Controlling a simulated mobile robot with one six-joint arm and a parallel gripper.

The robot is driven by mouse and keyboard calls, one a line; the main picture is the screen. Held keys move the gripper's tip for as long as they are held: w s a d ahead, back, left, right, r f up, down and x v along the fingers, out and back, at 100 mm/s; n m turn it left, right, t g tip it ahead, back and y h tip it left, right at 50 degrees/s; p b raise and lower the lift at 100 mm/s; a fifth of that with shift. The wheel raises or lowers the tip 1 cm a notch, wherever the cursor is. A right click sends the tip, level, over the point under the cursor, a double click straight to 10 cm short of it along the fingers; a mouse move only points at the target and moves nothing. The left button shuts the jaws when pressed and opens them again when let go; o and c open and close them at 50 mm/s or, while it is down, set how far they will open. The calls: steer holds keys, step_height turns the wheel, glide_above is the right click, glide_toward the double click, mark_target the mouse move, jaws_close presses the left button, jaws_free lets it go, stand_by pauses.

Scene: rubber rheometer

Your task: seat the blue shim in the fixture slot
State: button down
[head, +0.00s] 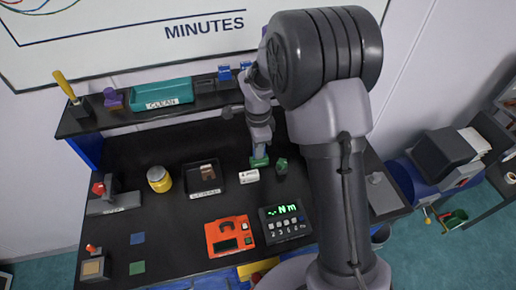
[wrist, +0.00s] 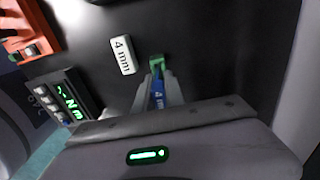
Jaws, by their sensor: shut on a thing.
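My gripper (wrist: 157,80) is shut on the blue shim (wrist: 159,94), which shows between the two fingers in the wrist view with pale marking on it. A small green block (wrist: 157,61), which looks like the fixture, is right at the fingertips. In the head view my gripper (head: 259,151) points down at the green block (head: 259,162) on the black bench. The shim's far end and the slot are hidden or too small to tell, so I cannot tell whether the shim is in the slot.
A white "4 mm" block (head: 249,176) lies just left of the green block. A dark green item (head: 281,165) stands close on its right. A digital display box (head: 285,224) and an orange device (head: 230,238) are nearer. A black tray (head: 205,190) and yellow jar (head: 159,179) are left.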

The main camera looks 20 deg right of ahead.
steer(key=shift+f+b, duration=0.7)
steer(key=shift+f, duration=0.1)
steer(key=c, duration=1.3)
jaws_free()
steer(key=shift+c, duration=0.2)
step_height(320, 180, up, 17)
steer(key=p, duration=0.3)
steer(key=shift+r, duration=0.2)
